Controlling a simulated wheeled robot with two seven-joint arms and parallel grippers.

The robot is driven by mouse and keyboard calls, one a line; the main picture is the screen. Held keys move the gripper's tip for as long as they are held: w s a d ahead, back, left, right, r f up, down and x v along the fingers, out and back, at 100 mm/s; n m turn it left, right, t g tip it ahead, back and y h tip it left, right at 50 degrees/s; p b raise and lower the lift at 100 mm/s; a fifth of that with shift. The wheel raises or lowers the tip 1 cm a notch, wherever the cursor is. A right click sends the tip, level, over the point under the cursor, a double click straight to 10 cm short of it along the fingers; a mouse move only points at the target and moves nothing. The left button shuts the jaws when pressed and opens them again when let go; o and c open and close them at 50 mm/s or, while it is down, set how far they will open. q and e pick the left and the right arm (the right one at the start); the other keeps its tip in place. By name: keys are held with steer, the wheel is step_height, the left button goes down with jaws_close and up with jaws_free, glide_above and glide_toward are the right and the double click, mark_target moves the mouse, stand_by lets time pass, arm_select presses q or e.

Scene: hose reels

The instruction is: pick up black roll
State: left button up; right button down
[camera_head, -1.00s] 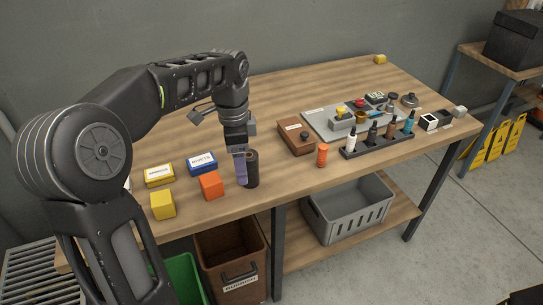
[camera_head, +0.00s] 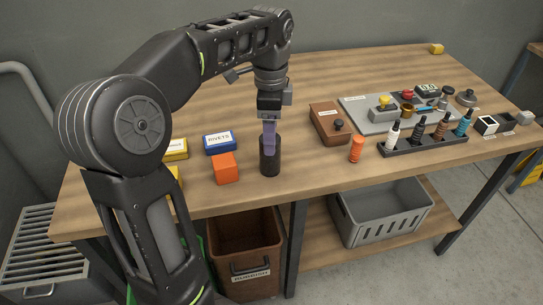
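The black roll (camera_head: 270,164) stands upright on the wooden table (camera_head: 330,185) near its front edge. It is a dark cylinder. My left gripper (camera_head: 269,143) points straight down at it, with its purple-grey finger overlapping the roll's upper part. From this angle the fingers line up one behind the other, so I cannot tell whether they are apart or closed on the roll. My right gripper is not in view.
An orange cube (camera_head: 225,169) and a blue rivets box (camera_head: 220,142) lie just left of the roll. A brown box (camera_head: 329,123), an orange cylinder (camera_head: 356,149) and a rack of bottles (camera_head: 425,141) stand to the right. A brown bin (camera_head: 243,240) is below.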

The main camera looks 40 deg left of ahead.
arm_select(q)
steer(key=shift+s+r, duration=0.1)
steer(key=shift+s, duration=0.05)
steer(key=shift+f, duration=1.35)
steer(key=shift+f, duration=2.6)
jaws_close()
steer(key=shift+r, duration=0.15)
